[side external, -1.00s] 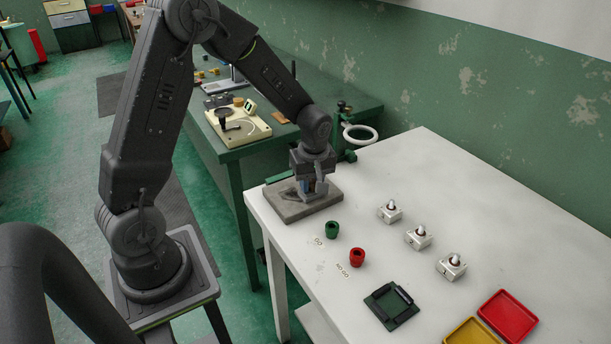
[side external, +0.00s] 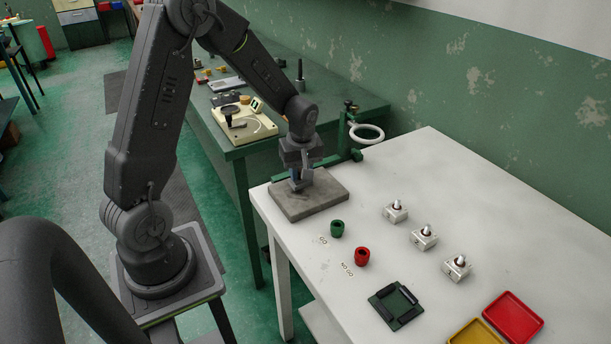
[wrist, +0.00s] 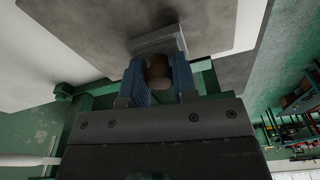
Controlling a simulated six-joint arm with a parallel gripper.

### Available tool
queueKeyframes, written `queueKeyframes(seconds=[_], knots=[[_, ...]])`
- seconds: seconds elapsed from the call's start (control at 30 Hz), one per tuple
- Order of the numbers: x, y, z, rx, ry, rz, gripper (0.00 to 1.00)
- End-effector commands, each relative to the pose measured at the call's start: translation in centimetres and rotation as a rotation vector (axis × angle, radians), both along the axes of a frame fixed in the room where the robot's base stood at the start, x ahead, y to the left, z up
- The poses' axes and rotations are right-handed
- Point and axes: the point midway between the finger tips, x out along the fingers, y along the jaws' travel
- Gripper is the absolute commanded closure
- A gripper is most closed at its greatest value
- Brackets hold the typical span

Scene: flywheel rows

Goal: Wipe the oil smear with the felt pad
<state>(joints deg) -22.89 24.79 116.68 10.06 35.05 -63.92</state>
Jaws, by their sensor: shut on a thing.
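My gripper (side external: 299,184) is over the left part of a grey slab (side external: 318,200) on the white table's near-left corner. In the wrist view its blue fingers (wrist: 160,76) are shut on the brown knob of the felt pad (wrist: 157,43). The pad is a flat grey block, seen beyond the fingertips against the slab. It looks on or just above the slab; I cannot tell which. In the side view the fingers mostly hide the pad. I cannot clearly make out an oil smear on the slab.
A green cup (side external: 337,229) and a red cup (side external: 362,257) stand in front of the slab. Several white switch-like blocks, including one (side external: 396,211), a dark green fixture (side external: 396,305), and red (side external: 513,317) and yellow (side external: 476,333) trays lie right. A ring stand (side external: 366,133) is behind.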

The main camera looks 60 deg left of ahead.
Motion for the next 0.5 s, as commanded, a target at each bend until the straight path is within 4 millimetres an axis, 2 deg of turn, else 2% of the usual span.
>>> queueKeyframes(seconds=[0.1,0.27,0.5], knots=[[-0.1,1.2,0.0,-0.001,0.001,0.003,0.96],[-1.5,1.1,0.0,0.0,0.001,0.001,0.96],[-1.6,-1.1,0.0,-0.001,0.001,-0.003,0.96]])
